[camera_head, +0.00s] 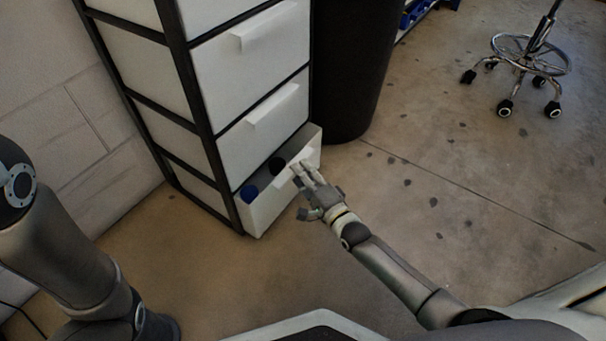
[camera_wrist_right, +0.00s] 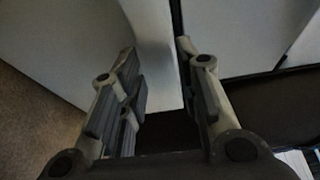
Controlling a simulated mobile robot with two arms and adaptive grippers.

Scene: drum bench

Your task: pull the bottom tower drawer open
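The grey-white drawer tower in a dark frame stands left of centre in the head view. Its bottom drawer (camera_head: 262,210) is partly out, with its open top showing. My right gripper (camera_head: 303,173) is at the handle (camera_head: 306,157) on the drawer's front. In the right wrist view its two fingers (camera_wrist_right: 158,62) are partly closed, one on each side of a pale part that fills the gap between them; it looks like the handle. The exact contact is partly hidden by the fingers. Left-side arm links of mine show, but my left gripper does not.
A blue item (camera_head: 249,193) and a dark item (camera_head: 277,164) lie in the bottom drawer. The upper drawers (camera_head: 264,122) are shut. A black bin-like cylinder (camera_head: 350,70) stands right of the tower. The floor in front is clear; a wheeled stool (camera_head: 530,55) is far right.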

